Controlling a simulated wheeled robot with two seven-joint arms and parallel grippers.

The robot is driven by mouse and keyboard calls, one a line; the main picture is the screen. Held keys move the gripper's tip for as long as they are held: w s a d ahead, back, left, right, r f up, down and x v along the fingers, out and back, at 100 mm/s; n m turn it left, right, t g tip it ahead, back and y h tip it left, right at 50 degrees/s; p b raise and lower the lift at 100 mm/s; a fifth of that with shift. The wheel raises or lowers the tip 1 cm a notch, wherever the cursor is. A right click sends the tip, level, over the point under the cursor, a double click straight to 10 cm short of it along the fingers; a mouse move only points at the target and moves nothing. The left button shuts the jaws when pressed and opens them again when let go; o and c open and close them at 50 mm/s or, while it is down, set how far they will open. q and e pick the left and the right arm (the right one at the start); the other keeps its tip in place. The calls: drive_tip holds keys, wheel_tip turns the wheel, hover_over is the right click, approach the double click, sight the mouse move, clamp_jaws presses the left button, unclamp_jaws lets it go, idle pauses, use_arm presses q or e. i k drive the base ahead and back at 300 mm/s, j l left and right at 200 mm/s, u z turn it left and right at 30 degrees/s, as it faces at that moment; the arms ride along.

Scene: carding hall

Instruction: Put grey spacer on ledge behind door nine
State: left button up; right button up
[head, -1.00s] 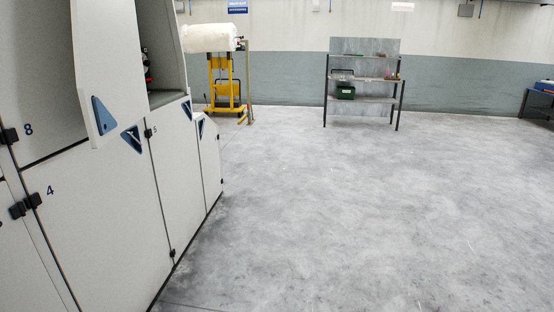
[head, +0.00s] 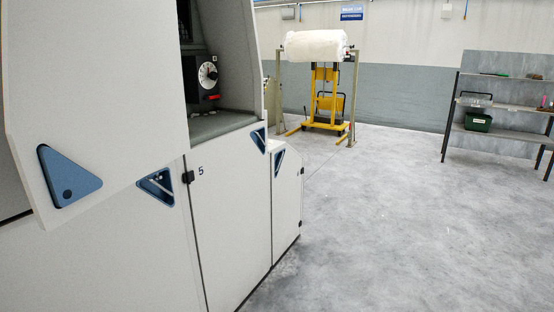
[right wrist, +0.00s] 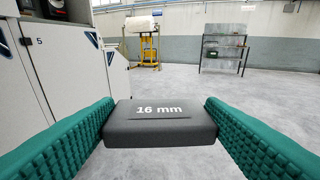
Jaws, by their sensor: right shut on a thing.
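The grey spacer (right wrist: 160,133), a dark block marked "16 mm", is held level between the green ribbed fingers of my right gripper (right wrist: 160,118) in the right wrist view. In the head view an open white door (head: 100,90) with a blue triangular handle stands at the left; no number shows on it. Beside it is an opening in the machine with a bare grey ledge (head: 222,126) at its bottom. The spacer is well away from the ledge, in front of the machine. Neither gripper shows in the head view.
A dial (head: 208,75) and a red knob sit inside the opening above the ledge. Closed door 5 (head: 230,220) is below it. A yellow lift (head: 327,100) with a white roll and a shelf rack (head: 500,105) stand farther back. The floor at the right is clear.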

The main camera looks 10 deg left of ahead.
sight(196, 127)
drive_tip(key=i+u, duration=0.2)
drive_tip(key=i, duration=0.25)
drive_tip(key=i+u, duration=0.2)
drive_tip(key=i, duration=0.3)
drive_tip(key=i+l+u, duration=0.2)
drive_tip(key=i, duration=0.25)
drive_tip(key=i+l+u, duration=0.2)
drive_tip(key=i, duration=0.3)
